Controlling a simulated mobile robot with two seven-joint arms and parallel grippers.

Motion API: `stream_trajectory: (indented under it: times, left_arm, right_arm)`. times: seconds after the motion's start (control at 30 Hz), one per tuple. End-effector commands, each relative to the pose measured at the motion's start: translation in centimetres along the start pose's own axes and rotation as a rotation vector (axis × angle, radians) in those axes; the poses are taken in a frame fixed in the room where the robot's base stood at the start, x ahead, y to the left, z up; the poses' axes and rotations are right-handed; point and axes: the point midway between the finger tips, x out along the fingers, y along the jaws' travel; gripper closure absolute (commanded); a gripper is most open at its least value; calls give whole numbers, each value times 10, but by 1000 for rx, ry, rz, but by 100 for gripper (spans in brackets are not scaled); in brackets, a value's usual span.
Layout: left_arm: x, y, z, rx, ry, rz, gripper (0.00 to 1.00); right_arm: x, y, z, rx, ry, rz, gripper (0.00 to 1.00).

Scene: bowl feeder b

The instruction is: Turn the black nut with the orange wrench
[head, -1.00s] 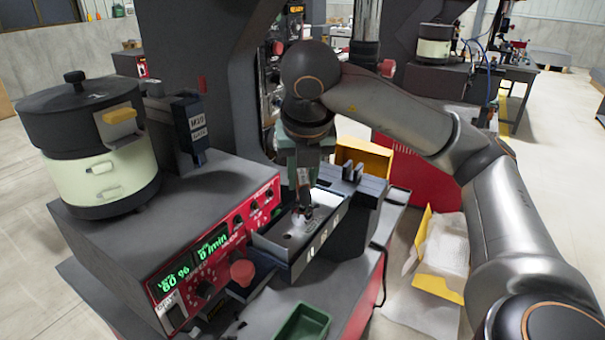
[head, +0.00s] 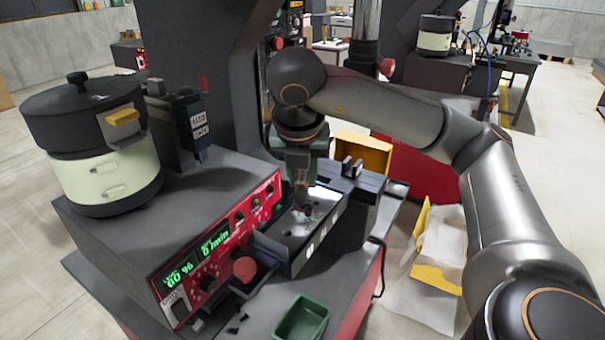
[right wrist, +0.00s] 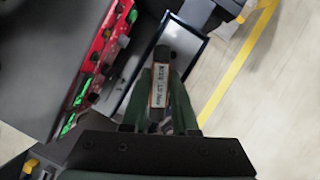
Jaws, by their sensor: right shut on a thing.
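My right gripper (head: 304,205) points down over a narrow grey tray (head: 271,243) on the front of the machine. In the right wrist view its green fingers (right wrist: 160,100) are shut on a slim tool with a white label edged in orange-brown (right wrist: 158,92), which looks like the orange wrench. The tool reaches out over the tray, which also shows in that view (right wrist: 125,82). The black nut cannot be made out. Small dark pieces (head: 238,323) lie on the ledge in front, too small to name. My left gripper is not in view.
A red control panel (head: 221,242) with green displays and a red knob (head: 245,269) stands left of the tray. A green bin (head: 302,318) sits in front. A black and cream pot (head: 105,175) stands on the machine top. An open yellow box (head: 362,155) lies behind.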

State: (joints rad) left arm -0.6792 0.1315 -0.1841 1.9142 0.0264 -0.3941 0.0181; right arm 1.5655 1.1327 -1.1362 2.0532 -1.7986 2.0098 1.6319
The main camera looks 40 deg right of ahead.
Motion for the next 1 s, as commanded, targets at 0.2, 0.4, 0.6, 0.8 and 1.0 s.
stream_trajectory:
  times: [0.2, 0.4, 0.6, 0.8, 1.0]
  left_arm:
    - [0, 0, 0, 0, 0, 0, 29]
    - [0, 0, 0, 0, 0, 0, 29]
    - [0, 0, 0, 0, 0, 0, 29]
    - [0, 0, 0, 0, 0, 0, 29]
    - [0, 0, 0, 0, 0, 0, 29]
  right_arm:
    - [0, 0, 0, 44, 0, -18, 100]
    - [-1, 0, 0, 43, 0, -18, 100]
    - [-9, 1, 4, 42, -2, -16, 100]
    - [-18, 1, 8, 43, -2, -16, 100]
    - [-27, 1, 12, 43, -2, -15, 100]
